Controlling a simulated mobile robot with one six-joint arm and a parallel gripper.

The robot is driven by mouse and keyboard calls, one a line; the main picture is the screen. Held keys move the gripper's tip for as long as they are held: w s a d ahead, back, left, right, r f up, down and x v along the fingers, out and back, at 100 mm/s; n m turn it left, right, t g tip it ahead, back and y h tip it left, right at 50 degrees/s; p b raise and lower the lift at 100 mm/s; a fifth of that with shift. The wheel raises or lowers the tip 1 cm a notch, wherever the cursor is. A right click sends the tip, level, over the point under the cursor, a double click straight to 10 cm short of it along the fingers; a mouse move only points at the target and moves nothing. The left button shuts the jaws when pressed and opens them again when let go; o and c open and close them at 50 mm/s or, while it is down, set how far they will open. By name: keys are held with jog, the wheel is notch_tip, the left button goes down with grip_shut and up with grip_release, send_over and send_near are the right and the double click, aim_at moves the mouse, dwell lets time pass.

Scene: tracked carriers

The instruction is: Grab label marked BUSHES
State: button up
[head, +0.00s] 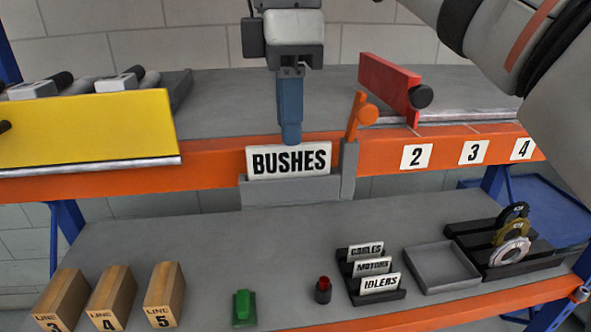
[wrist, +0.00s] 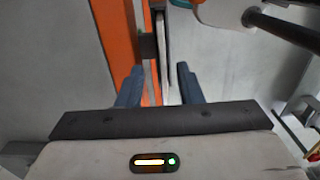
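The BUSHES label (head: 289,161) is a white plate with black letters. It stands upright in a grey holder (head: 290,193) on the front of the orange shelf beam. My gripper (head: 291,138) points down at the label's top edge, seen side-on in the head view so one finger hides the other. In the wrist view, my gripper's two blue fingers (wrist: 159,72) are apart. The label's thin edge (wrist: 165,48) shows beyond and between their tips, with a gap on each side. I cannot tell how far down the fingers reach past the label's top.
An orange lever (head: 360,115) stands just right of the label. A red block (head: 389,88) is on the upper shelf, and a yellow panel (head: 85,130) is at left. Below are a rack of small labels (head: 375,285), a grey tray (head: 441,268) and wooden LINE blocks (head: 113,297).

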aim_at(289, 148)
jog(key=f, duration=0.3)
jog(key=shift+s+f, duration=0.1)
jog(key=shift+s, duration=0.2)
jog(key=shift+w+f, duration=0.1)
jog(key=shift+f, duration=0.5)
jog(key=shift+c, duration=0.3)
grip_shut()
